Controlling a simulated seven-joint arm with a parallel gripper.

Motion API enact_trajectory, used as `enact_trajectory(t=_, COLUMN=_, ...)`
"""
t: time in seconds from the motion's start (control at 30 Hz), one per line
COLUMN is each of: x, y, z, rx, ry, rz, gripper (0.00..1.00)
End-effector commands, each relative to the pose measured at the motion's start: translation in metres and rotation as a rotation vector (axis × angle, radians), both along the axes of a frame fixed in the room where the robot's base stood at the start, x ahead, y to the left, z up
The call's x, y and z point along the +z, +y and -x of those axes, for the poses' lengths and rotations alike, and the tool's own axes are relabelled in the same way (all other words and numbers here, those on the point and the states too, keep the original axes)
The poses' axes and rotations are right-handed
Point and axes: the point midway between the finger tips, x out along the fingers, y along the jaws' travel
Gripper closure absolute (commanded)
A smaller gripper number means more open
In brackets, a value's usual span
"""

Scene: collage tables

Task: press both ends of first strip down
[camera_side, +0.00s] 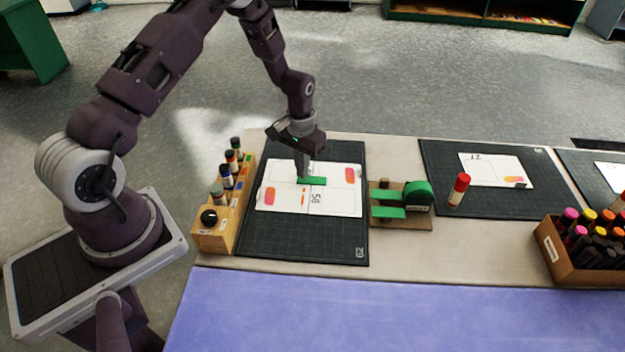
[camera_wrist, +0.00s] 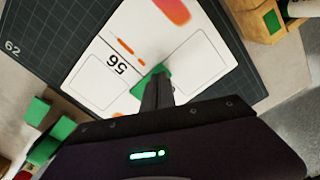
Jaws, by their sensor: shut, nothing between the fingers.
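A short green strip (camera_side: 314,181) lies on a white sheet (camera_side: 330,204) marked 56, near the sheet's middle. The sheet lies on a dark cutting mat (camera_side: 300,246). My gripper (camera_side: 303,179) is shut and points down, its tips at the left part of the strip. In the wrist view the shut fingers (camera_wrist: 158,76) cover part of the strip (camera_wrist: 141,89). I cannot tell for sure whether the tips touch it. Two more green strips (camera_side: 388,212) stick out beside a green dispenser (camera_side: 418,194) on a small board right of the mat.
A wooden rack (camera_side: 216,238) with several small bottles stands left of the mat. A box of markers (camera_side: 556,252) is at the far right. The mat's front part is clear.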

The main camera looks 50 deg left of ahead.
Motion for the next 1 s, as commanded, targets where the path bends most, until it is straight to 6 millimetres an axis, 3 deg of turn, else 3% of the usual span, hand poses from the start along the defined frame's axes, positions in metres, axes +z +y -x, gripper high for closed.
enact_trajectory(t=1.0, x=-0.012, y=0.0, z=0.0, rx=0.0, ry=0.0, rz=0.0, gripper=1.0)
